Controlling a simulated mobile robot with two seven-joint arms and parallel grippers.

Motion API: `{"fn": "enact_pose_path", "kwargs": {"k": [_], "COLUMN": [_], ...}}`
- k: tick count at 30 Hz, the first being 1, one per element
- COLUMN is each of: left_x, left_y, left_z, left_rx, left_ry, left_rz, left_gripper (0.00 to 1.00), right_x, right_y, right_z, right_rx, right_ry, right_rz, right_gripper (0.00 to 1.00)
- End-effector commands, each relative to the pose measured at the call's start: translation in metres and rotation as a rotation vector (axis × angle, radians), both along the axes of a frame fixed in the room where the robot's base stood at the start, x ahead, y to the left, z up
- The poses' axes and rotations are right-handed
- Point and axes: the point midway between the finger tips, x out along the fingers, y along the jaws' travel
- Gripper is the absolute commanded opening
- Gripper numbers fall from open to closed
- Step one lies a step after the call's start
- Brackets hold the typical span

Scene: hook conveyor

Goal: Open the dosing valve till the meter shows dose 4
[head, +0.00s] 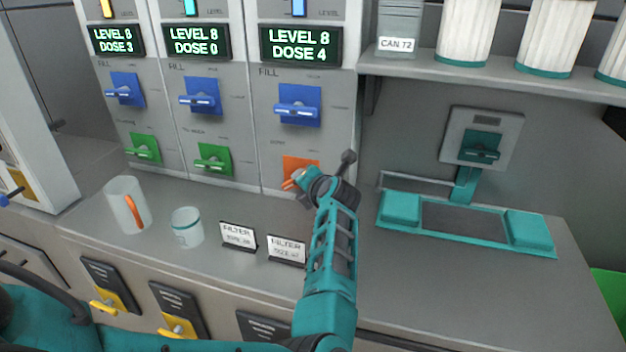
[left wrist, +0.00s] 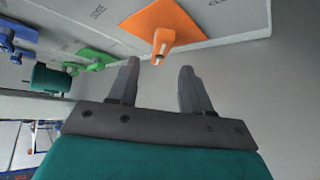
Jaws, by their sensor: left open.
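An orange valve (head: 300,170) sits low on the right dispenser panel; my arm partly hides it. In the left wrist view its handle (left wrist: 164,42) juts out just beyond my fingertips, roughly in line with the gap. My left gripper (left wrist: 158,72) is open and empty, not visibly touching the handle. In the head view my left arm's wrist covers most of the gripper. The meter (head: 301,44) above this panel reads LEVEL 8, DOSE 4. The middle meter (head: 196,41) reads DOSE 0 and the left meter (head: 117,40) reads DOSE 3. My right gripper is out of view.
Blue valves (head: 298,106) sit above, and green valves (head: 213,158) are on the left and middle panels. A teal-framed tray (head: 405,210) is at right.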

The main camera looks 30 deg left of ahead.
Motion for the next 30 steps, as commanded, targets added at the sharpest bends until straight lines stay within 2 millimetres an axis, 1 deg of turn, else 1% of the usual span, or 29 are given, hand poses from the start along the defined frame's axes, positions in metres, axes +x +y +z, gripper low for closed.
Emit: {"fn": "enact_pose_path", "kwargs": {"k": [6, 13, 30], "left_x": [-0.015, -0.027, -0.028], "left_y": [-0.019, -0.033, -0.035], "left_z": [0.011, 0.02, 0.022], "left_rx": [0.001, 0.001, -0.001], "left_ry": [-0.001, 0.0, 0.0], "left_rz": [-0.002, -0.001, 0.0], "left_gripper": [0.49, 0.49, 0.49], "right_x": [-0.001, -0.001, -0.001], "right_y": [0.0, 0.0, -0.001], "right_z": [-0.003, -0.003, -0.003], "right_rx": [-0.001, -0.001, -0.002], "right_ry": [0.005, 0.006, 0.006], "right_rz": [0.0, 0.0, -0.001], "right_gripper": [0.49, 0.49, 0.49]}}
